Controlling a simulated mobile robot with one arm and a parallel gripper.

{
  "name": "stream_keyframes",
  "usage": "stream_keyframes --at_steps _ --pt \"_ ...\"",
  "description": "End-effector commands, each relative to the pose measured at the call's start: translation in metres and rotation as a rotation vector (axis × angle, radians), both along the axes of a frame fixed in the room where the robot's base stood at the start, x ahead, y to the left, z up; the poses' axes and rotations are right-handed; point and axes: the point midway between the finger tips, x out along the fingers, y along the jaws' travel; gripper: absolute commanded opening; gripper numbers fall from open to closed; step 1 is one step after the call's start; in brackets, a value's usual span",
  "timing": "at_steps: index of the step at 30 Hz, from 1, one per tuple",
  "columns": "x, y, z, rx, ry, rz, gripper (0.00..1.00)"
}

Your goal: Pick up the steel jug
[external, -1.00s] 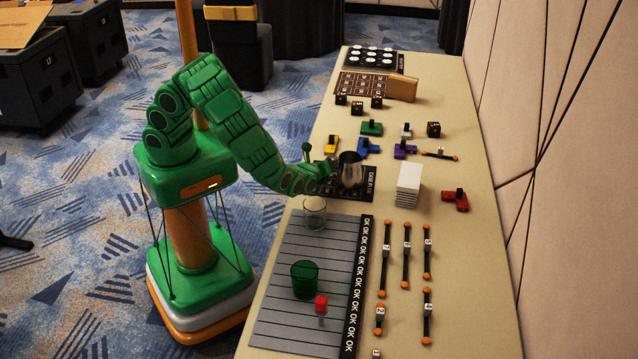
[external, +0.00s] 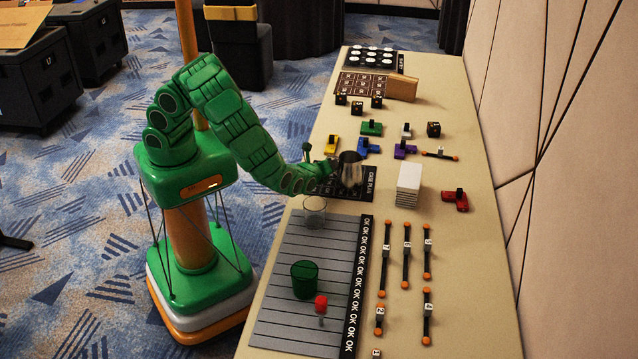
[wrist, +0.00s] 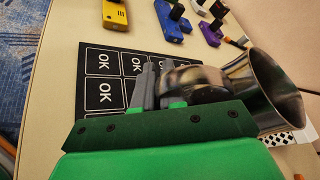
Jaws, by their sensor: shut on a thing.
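The steel jug (external: 350,170) is a shiny metal vessel with a wide open mouth. In the external view it is upright over the black case-plan mat (external: 368,188). In the wrist view the jug (wrist: 272,92) is at the right, with its mouth facing right. My gripper (external: 331,166) is at the jug's left side. In the wrist view my gripper's grey fingers (wrist: 157,90) reach to the jug's near side and are shut on it. The exact contact is partly hidden by the gripper body. I cannot tell whether the jug's base touches the mat.
A clear glass (external: 315,212), a green cup (external: 305,280) and a red-capped vial (external: 321,306) stand on the striped mat (external: 285,325). A white stack (external: 408,184) stands right of the jug. Several coloured blocks lie behind it. Bare table lies along the right edge.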

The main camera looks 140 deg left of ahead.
Motion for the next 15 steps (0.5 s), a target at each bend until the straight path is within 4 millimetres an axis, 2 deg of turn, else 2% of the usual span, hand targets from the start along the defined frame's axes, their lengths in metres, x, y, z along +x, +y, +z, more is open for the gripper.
stream_keyframes --at_steps 8,15 --pt "0.000 0.000 0.008 0.002 0.000 0.000 0.00" --pt "0.000 0.000 0.023 0.004 0.000 -0.001 0.00"
